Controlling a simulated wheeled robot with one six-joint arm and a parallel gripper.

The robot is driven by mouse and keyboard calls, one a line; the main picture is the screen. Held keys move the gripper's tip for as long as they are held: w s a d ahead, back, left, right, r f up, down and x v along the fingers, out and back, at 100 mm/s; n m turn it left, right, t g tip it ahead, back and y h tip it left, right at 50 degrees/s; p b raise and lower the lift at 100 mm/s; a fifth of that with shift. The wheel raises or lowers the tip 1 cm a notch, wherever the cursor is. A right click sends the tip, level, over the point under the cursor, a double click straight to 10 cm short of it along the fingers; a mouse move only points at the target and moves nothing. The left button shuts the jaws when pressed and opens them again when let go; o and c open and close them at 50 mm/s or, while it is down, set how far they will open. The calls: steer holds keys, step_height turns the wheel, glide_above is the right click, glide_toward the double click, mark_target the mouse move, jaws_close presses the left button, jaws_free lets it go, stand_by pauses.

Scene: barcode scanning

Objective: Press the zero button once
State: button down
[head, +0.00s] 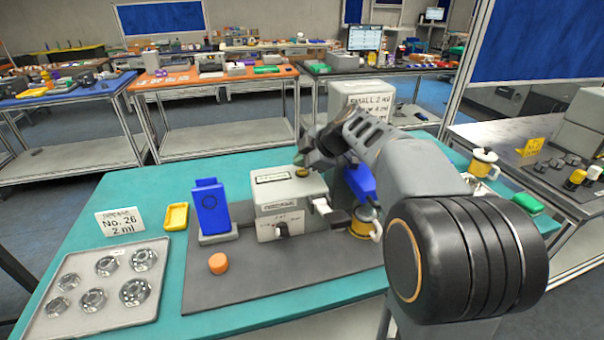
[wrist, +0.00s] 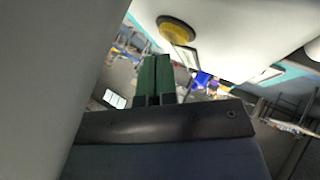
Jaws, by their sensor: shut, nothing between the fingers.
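A white device (head: 285,210) stands on the dark grey mat, with a display panel and a small dark knob on its front. A round yellow button (head: 302,172) sits on its top right; I take it for the zero button, though no readable label confirms this. It also shows in the wrist view (wrist: 176,29), near the white casing's edge. My gripper (head: 299,159) is right above the button, pointing down. In the wrist view its green fingers (wrist: 155,62) are closed together and empty, with their tips close to the button. I cannot tell whether they touch it.
A blue stand (head: 210,210) and an orange cap (head: 219,263) are left of the device. A tray (head: 60,325) of several clear dishes lies at the left. A mug (head: 366,222) and a white box (head: 365,95) stand close to my arm.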

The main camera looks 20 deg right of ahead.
mark_target(302, 172)
steer(key=shift+s+f+b, duration=0.2)
steer(key=shift+f+b, duration=1)
steer(key=shift+b, duration=0.15)
stand_by(1.5)
steer(key=shift+r, duration=0.35)
steer(key=shift+w+r+p, duration=0.15)
steer(key=shift+r+p, duration=0.45)
steer(key=shift+r, duration=0.7)
steer(key=shift+w+r+p, duration=0.1)
steer(key=shift+r+p, duration=0.45)
steer(key=shift+r, duration=0.75)
